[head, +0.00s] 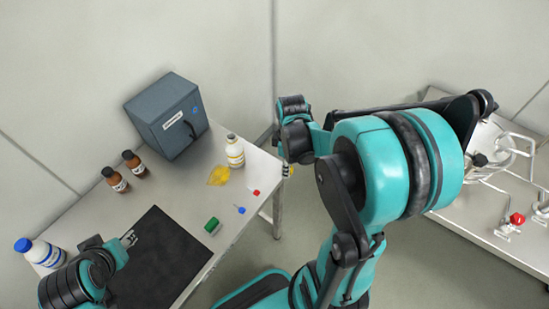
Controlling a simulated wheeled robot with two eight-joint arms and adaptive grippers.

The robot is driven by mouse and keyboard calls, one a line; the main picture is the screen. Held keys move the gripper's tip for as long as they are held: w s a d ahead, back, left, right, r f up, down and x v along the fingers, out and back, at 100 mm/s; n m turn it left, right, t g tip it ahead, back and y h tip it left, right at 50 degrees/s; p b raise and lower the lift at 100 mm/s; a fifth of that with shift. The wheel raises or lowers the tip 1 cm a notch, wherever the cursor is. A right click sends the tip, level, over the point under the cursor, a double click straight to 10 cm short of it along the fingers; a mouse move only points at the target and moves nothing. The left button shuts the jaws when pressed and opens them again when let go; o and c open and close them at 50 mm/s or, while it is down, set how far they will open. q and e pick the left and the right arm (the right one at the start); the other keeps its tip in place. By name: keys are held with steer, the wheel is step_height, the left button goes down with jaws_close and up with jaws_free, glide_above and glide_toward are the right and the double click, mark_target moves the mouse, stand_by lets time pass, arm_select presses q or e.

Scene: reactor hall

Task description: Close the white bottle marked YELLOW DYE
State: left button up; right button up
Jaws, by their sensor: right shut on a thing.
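A white bottle (235,152) with a yellow-banded label stands upright on the table, beside a yellow puddle. Its lettering is too small to read, and its narrow neck looks bare. My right gripper (287,172) hangs off the table's right edge, to the right of this bottle and apart from it. It is shut on a small yellow thing, which looks like a cap and is mostly hidden by the fingers. My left gripper (130,238) is over the dark mat, its fingers apart and empty.
A white bottle with a blue cap (40,252) stands at the left. Two brown bottles (125,172) stand before a grey box (168,115). A green block (212,226), a blue item (240,210) and a red item (256,192) lie near the table's front edge. A bench with pipes (500,220) is at right.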

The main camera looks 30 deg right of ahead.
arm_select(q)
steer(key=shift+r+p, duration=0.35)
steer(key=shift+r, duration=0.25)
arm_select(e)
steer(key=s+r, duration=0.1)
steer(key=s+d+r, duration=0.1)
steer(key=s, duration=0.1)
